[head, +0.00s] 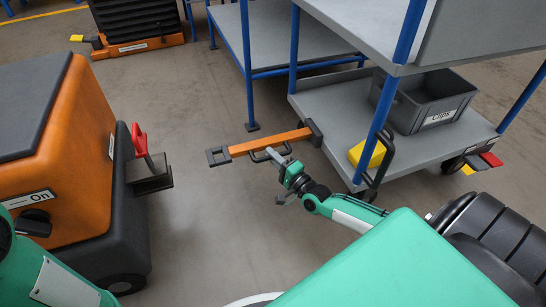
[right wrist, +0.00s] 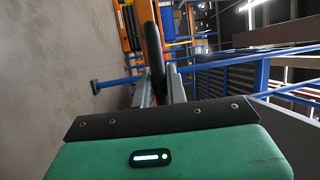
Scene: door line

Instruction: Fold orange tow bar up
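The orange tow bar (head: 262,144) is low and roughly level in the head view, reaching left from the grey cart (head: 445,150). It ends in a dark square eye (head: 218,156). A black loop handle (head: 256,158) is on its near side. My right gripper (head: 279,156) is at this handle. In the right wrist view the handle (right wrist: 152,45) stands between the two close fingers (right wrist: 160,90), which look shut on it. The orange bar (right wrist: 131,25) shows beyond. My left gripper is not in view.
An orange tugger (head: 85,130) with a red-handled hitch (head: 140,140) stands at left, apart from the bar's eye. A blue-framed table (head: 275,35) is behind. Floor around the bar's eye is clear.

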